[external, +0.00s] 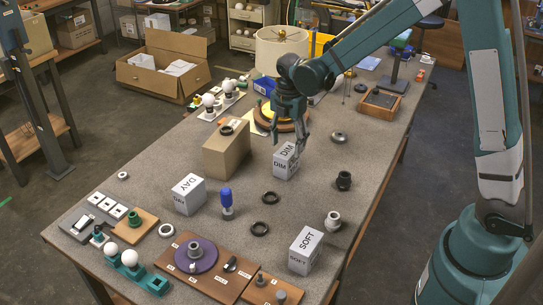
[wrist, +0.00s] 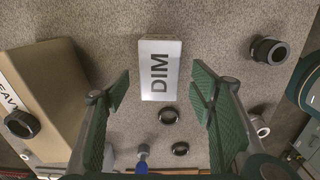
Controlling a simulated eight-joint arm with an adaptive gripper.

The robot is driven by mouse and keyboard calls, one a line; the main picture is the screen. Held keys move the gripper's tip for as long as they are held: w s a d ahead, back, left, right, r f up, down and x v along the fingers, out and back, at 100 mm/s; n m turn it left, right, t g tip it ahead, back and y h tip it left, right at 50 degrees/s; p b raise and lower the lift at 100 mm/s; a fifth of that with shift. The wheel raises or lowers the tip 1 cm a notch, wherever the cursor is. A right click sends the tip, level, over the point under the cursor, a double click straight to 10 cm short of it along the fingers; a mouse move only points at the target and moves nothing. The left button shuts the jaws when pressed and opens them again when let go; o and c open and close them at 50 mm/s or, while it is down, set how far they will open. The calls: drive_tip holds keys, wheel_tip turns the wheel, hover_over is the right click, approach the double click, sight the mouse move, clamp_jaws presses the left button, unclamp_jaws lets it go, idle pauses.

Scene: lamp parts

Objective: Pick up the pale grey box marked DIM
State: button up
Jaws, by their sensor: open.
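The pale grey box marked DIM (external: 286,160) stands upright on the table, right of the middle in the external view. In the wrist view the DIM box (wrist: 160,72) shows from above, with its marked top facing the camera. My gripper (external: 290,145) is over the box in the external view, with one finger in front of part of it. In the wrist view my gripper (wrist: 160,92) is open, with one green-padded finger to each side of the box's lower part. Both fingers look apart from the box, and nothing is held.
A large tan box (external: 228,150) stands left of the DIM box. Black rings (external: 271,198) lie nearer the front. Similar boxes marked DAY (external: 188,194) and SOFT (external: 305,250) stand apart. A black fitting (external: 344,180) is to the right. Bare tabletop surrounds the DIM box.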

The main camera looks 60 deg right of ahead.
sight(287, 151)
drive_tip(key=shift+f, duration=1.15)
drive_tip(key=shift+f, duration=0.1)
drive_tip(key=shift+f, duration=1.2)
drive_tip(key=shift+d+f+b, duration=0.1)
drive_tip(key=shift+f+b, duration=0.35)
drive_tip(key=shift+f, duration=2.15)
drive_tip(key=c, duration=1)
